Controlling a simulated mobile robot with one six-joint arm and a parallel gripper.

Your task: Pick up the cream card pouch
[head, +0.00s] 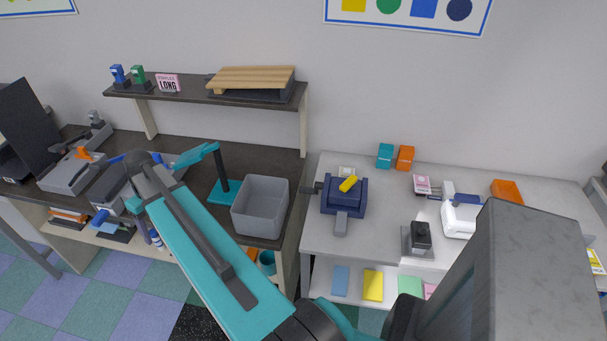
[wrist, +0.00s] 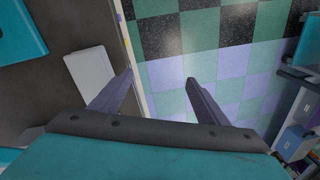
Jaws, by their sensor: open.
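A pale, flat, rounded slab (wrist: 90,75) lies on the dark counter near its front edge in the wrist view. It may be the cream card pouch, but its colour looks greyish white and I cannot be sure. I cannot pick out the pouch in the head view, where my arm covers part of the dark counter. My gripper (wrist: 158,80) is open and empty, its fingers wide apart. One finger is beside the slab's right side; the gap between the fingers shows mostly floor.
A teal thing (wrist: 20,35) is at the wrist view's upper left. In the head view, a grey bin (head: 260,207) stands right of my arm. Grey machines (head: 70,170) crowd the counter's left. A navy device (head: 344,197) stands on the white counter. A shelf (head: 205,92) overhangs the dark counter.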

